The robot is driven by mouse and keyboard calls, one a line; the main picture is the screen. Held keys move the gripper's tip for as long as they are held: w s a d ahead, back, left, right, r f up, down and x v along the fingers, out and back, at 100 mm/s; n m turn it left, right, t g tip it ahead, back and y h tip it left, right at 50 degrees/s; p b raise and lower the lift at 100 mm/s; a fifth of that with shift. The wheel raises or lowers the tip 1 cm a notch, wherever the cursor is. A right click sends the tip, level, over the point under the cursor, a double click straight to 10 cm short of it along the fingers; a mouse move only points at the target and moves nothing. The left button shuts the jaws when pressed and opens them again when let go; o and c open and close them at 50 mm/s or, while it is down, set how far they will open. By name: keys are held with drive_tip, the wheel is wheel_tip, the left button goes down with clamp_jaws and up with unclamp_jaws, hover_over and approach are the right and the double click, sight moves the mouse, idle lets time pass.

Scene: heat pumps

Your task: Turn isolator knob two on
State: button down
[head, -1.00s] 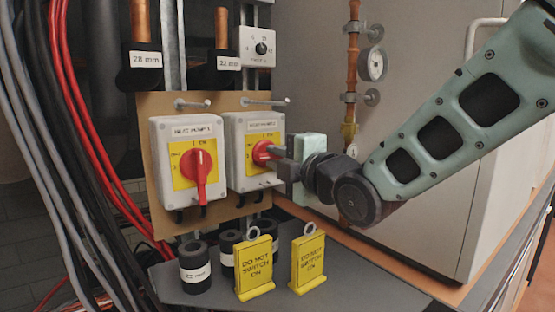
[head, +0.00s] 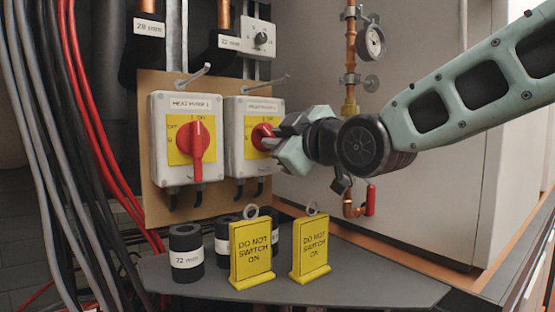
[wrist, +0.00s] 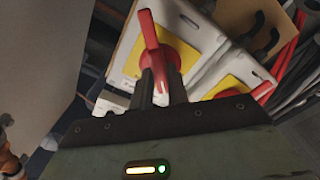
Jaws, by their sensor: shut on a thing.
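Isolator two is the right grey box (head: 236,160) on the brown board, with a yellow plate and a red knob (head: 261,134). My gripper (head: 274,142) comes from the right, its fingers at the knob and its body tilted. In the wrist view, my gripper's dark fingers (wrist: 161,82) are shut on the red knob (wrist: 150,30), with its handle sticking up beyond them over the yellow plate. In the head view the fingers hide part of this knob and its plate. Isolator one (head: 163,168), on the left, has its red knob (head: 197,146) upright in line with ON.
Two yellow DO NOT SWITCH ON tags (head: 252,252) (head: 311,248) stand on the grey shelf (head: 380,289) below. Black pipe insulation pieces (head: 186,254) stand beside them. Metal pegs (head: 265,84) jut out above the boxes. A copper pipe with a gauge (head: 371,41) is behind my wrist.

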drive_tip(key=shift+f+m+b, duration=0.1)
drive_tip(key=shift+m+b, duration=3)
drive_tip(key=shift+m, duration=1.2)
drive_tip(key=c, duration=1.4)
unclamp_jaws()
drive_tip(key=shift+o, duration=0.2)
drive_tip(key=shift+s+d, duration=0.1)
